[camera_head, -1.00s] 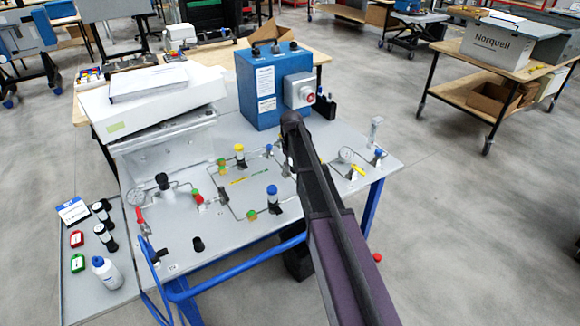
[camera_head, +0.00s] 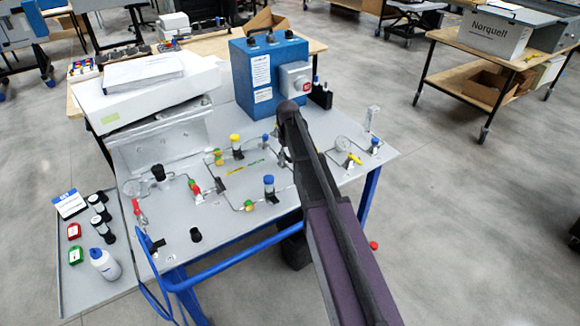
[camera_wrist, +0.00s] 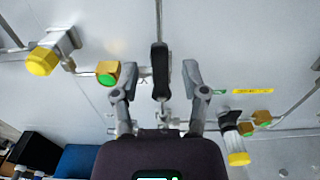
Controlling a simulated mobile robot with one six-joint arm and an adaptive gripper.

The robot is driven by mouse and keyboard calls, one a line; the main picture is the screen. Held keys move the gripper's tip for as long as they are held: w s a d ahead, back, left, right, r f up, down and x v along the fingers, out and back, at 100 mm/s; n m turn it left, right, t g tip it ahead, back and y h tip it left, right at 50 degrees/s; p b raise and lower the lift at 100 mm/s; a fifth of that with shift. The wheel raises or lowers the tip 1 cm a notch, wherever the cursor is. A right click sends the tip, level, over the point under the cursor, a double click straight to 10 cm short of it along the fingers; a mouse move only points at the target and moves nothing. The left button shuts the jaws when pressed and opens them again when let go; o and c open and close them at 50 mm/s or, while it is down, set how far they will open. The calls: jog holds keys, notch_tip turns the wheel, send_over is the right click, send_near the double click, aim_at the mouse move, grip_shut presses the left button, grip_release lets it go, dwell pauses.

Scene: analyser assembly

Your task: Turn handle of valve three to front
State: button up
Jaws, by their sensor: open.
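In the wrist view, a black valve handle (camera_wrist: 160,70) lies lengthwise up the picture on a thin metal pipe. My gripper (camera_wrist: 158,78) is open, with one grey finger on each side of the handle and a gap on both sides. I cannot tell how far the fingertips are above or around it. No number shows to confirm that this is valve three. In the head view, my arm covers this part of the panel table (camera_head: 225,225), and the gripper is mostly hidden.
A green-and-yellow fitting (camera_wrist: 108,73) sits close beside the left finger. A yellow-capped part (camera_wrist: 42,60) is further left, another (camera_wrist: 238,157) lower right. A blue box (camera_head: 262,75) stands at the table's back. A blue rail (camera_head: 235,268) runs along its front.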

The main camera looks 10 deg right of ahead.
jog(key=shift+a+m, duration=0.15)
jog(key=shift+m, duration=0.25)
